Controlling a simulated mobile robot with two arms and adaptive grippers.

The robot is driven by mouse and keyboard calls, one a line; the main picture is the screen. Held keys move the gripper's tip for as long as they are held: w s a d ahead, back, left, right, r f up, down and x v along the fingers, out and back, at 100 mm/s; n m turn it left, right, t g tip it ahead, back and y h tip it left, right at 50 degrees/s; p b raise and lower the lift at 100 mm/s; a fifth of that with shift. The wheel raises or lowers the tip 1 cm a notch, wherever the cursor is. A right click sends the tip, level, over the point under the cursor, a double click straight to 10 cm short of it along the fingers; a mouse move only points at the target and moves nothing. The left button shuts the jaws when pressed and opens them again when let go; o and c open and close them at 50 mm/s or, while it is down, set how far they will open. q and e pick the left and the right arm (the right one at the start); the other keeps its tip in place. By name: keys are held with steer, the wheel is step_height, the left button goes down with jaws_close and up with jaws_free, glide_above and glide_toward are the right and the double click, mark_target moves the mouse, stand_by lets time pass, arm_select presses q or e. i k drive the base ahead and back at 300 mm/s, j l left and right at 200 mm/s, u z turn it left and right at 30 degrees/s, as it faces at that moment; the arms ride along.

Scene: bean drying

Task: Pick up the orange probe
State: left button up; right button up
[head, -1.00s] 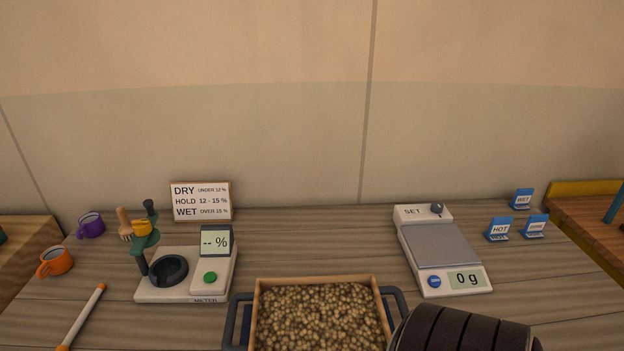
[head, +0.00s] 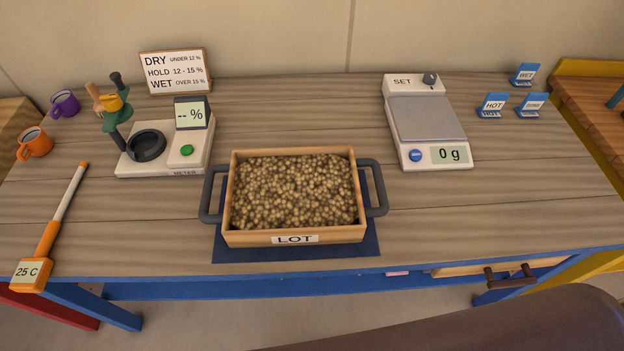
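The orange probe (head: 47,239) lies on the left side of the table. Its white shaft points to the back and right, with a small orange tip. Its orange handle and square head, with a display reading 25 C, are at the table's front left edge, and the head seems to reach past that edge. Neither of my grippers is in view, and nothing touches the probe.
A wooden LOT tray (head: 294,239) of beans sits on a dark blue mat (head: 226,250). A meter (head: 167,155), an orange mug (head: 34,142) and a purple mug (head: 65,104) stand back left. A scale (head: 427,122) reads 0 g. Table is clear between probe and tray.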

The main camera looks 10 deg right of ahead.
mark_target(32, 274)
steer(key=z, duration=0.2)
steer(key=u, duration=1.85)
